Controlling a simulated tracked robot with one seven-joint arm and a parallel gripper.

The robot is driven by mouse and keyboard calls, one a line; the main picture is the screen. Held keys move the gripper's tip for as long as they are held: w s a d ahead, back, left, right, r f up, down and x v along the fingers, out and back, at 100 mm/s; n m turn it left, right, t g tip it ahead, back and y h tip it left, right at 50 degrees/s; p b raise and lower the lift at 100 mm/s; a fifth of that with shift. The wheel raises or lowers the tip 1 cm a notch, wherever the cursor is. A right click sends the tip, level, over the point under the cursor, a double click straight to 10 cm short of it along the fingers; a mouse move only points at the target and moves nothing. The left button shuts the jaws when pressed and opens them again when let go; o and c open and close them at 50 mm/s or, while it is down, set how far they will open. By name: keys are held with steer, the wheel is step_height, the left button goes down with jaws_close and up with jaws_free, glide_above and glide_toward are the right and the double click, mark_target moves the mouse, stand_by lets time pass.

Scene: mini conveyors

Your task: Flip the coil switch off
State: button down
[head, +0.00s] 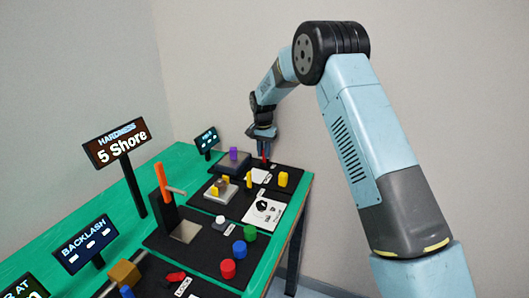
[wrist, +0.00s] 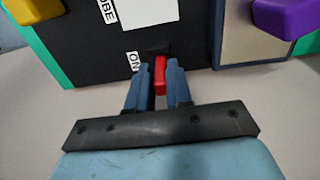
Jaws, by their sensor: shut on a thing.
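A red switch lever (wrist: 160,78) stands out from a black panel (wrist: 85,45) beside a small white label that reads "ON" (wrist: 133,61). I take it for the coil switch; no label naming it as such is readable. My gripper (wrist: 159,72) has its two dark blue fingers on either side of the lever, shut on it. In the head view my gripper (head: 265,140) reaches down at the far end of the table, with a bit of the red lever (head: 264,161) showing below the fingers.
In the head view a purple block (head: 233,154) stands left of my gripper, and yellow pieces (head: 283,179) stand nearer. Display signs (head: 115,144) line the left side of the green table (head: 120,214). In the wrist view a purple part (wrist: 282,18) is at upper right.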

mark_target(263, 149)
steer(key=shift+a+f, duration=0.1)
steer(key=c, duration=1.1)
jaws_free()
step_height(263, 149, up, 14)
steer(key=shift+w+f, duration=0.1)
steer(key=shift+f, duration=0.05)
